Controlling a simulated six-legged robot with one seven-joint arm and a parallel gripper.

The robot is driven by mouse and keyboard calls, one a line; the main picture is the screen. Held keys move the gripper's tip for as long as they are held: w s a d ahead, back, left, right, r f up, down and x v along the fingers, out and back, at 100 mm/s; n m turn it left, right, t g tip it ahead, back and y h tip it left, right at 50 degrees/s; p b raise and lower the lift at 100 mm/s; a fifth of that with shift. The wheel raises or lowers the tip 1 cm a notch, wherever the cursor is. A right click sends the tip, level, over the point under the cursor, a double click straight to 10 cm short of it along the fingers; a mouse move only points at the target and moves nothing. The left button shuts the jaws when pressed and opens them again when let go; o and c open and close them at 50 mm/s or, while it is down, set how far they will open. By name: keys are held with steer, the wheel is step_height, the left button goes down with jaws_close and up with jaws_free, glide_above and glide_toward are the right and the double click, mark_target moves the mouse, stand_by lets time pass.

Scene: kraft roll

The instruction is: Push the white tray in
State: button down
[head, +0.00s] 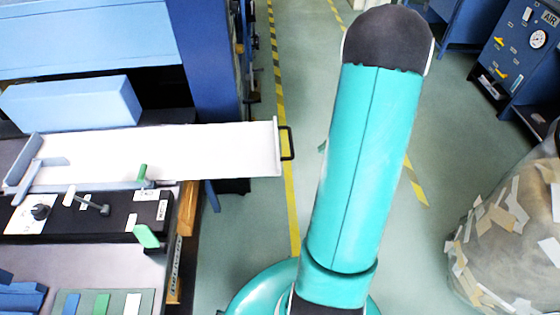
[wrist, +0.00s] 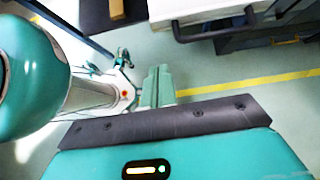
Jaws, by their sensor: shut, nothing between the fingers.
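The white tray (head: 215,150) is a long flat slab sticking out to the right from the blue machine in the head view. A black handle (head: 288,143) is on its right end. In the wrist view the tray's end (wrist: 190,8) shows at the top, with its black handle (wrist: 215,32) below it. My gripper (wrist: 158,80) shows as two pale green fingers side by side, shut and empty. It is below and left of the handle in that picture, apart from it.
A blue block (head: 70,103) lies behind the tray. A black panel (head: 85,215) with green-handled levers is in front of it. A paper-covered bundle (head: 515,235) stands at the right.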

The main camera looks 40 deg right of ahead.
steer(key=a+r+x, duration=0.1)
steer(key=x, duration=1.1)
steer(key=shift+w+a, duration=0.25)
steer(key=shift+w, duration=0.15)
steer(key=shift+w, duration=0.1)
